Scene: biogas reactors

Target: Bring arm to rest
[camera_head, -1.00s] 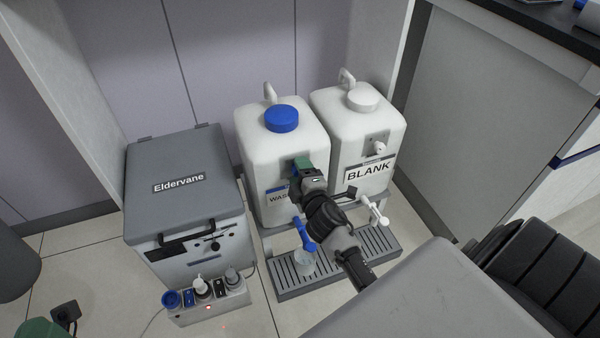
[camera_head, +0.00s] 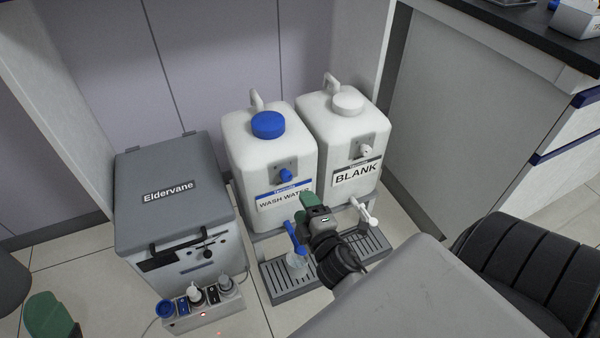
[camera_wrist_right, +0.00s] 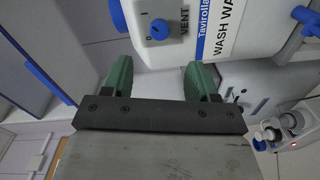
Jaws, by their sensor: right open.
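My right gripper (camera_head: 309,203) is in front of the two jugs, at the lower right of the wash water jug (camera_head: 270,155). In the right wrist view its green fingers (camera_wrist_right: 160,78) are spread apart with nothing between them. The jug's blue vent knob (camera_wrist_right: 159,28) shows beyond them, clear of both fingers. Part of my left gripper (camera_head: 50,318), a green finger, shows at the bottom left; its opening cannot be seen.
The BLANK jug (camera_head: 342,140) stands beside the wash water jug. A clear cup (camera_head: 297,263) stands on the drip tray (camera_head: 283,292) under the blue tap (camera_head: 295,238).

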